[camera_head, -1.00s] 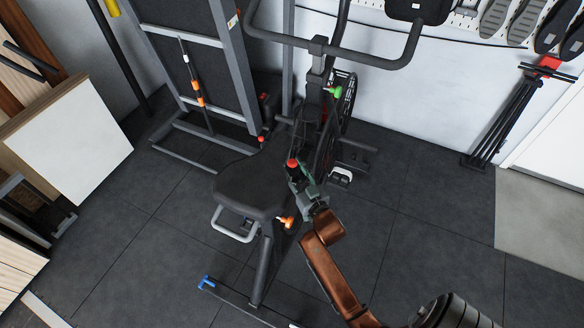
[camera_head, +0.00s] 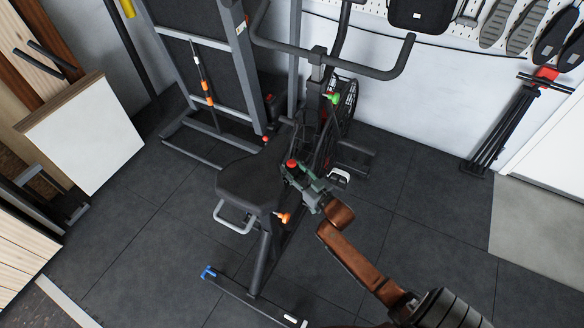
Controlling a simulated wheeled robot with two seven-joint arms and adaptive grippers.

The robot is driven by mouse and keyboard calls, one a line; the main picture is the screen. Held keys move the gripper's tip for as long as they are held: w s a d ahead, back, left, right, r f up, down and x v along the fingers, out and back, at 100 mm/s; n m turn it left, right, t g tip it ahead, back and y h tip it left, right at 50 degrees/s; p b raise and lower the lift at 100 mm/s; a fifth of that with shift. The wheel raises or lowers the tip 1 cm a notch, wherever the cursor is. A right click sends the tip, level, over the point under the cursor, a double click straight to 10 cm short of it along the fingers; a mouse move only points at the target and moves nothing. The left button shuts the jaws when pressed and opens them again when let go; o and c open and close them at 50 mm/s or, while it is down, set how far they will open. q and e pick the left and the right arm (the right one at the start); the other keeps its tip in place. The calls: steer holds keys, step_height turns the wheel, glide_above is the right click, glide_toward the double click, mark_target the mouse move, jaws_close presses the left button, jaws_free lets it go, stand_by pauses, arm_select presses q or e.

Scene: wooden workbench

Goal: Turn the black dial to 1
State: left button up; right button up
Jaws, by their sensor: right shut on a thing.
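An exercise bike stands on the dark floor, with a black seat (camera_head: 250,183) and a dark frame. A red-topped knob (camera_head: 291,163) shows on the bike just right of the seat. My right gripper (camera_head: 293,174), greenish-grey, reaches in from the lower right and is shut at this knob, its fingers around or just under the red top. No separate black dial or number markings can be made out; the gripper hides much of that spot. My left gripper is not in view.
An orange knob (camera_head: 284,218) sits below my gripper and a green one (camera_head: 332,97) above it. The handlebar (camera_head: 380,72) spans the top. A treadmill-like machine (camera_head: 195,70) stands behind left, a white-topped box (camera_head: 85,135) further left.

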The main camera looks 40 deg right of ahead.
steer(key=shift+r, duration=0.1)
steer(key=o, duration=1.2)
steer(key=shift+c, duration=0.2)
steer(key=shift+s, duration=0.1)
steer(key=s, duration=1.1)
steer(key=shift+s, duration=0.4)
